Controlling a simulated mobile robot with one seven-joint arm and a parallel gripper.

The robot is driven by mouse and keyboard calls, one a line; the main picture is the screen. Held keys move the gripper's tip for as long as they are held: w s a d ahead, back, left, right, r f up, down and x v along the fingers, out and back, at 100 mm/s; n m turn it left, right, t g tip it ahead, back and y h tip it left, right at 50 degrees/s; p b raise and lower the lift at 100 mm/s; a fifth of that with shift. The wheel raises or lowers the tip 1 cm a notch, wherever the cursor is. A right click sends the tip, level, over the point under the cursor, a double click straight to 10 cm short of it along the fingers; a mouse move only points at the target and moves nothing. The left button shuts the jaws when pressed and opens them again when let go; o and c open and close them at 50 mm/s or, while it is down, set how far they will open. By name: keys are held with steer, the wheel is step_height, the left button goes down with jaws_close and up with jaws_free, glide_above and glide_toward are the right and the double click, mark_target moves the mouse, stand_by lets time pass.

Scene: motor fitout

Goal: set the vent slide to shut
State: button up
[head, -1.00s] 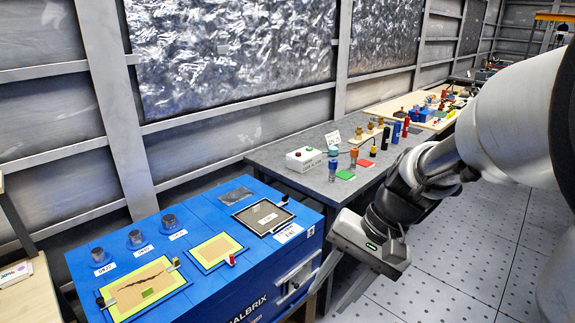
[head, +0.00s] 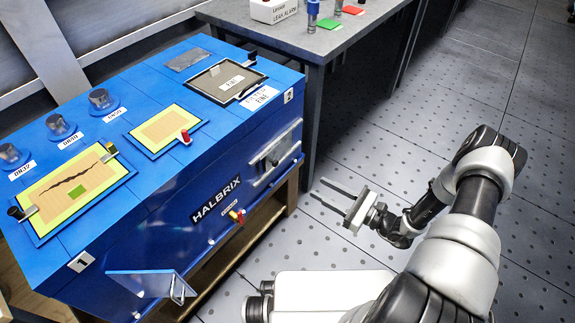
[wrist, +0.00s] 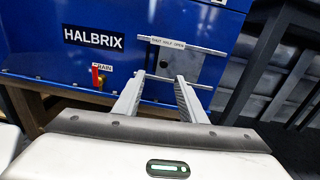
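The vent slide (head: 271,156) is a grey metal plate between two rails on the front face of the blue HALBRIX housing (head: 165,215). In the wrist view the vent slide (wrist: 176,65) has a small dark knob and a label strip (wrist: 167,42) above it reading SHUT, HALF, OPEN. The plate lies toward the right part of the strip; I cannot tell the exact mark. My gripper (head: 318,191) is open and empty, in front of and to the right of the housing. In the wrist view my gripper (wrist: 159,77) points at the slide, apart from it.
A red-handled drain valve (wrist: 96,76) sits low on the front face. An opened blue flap (head: 150,283) juts out at the lower left. A grey workbench (head: 335,45) stands behind to the right. The perforated floor (head: 400,150) around my gripper is clear.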

steer(key=f, duration=0.2)
steer(key=m+b, duration=0.1)
steer(key=b, duration=0.2)
glide_toward(277, 164)
steer(key=shift+t, duration=0.4)
steer(key=x, duration=0.7)
steer(key=shift+w+a+f, duration=0.1)
steer(key=shift+a, duration=0.35)
jaws_close()
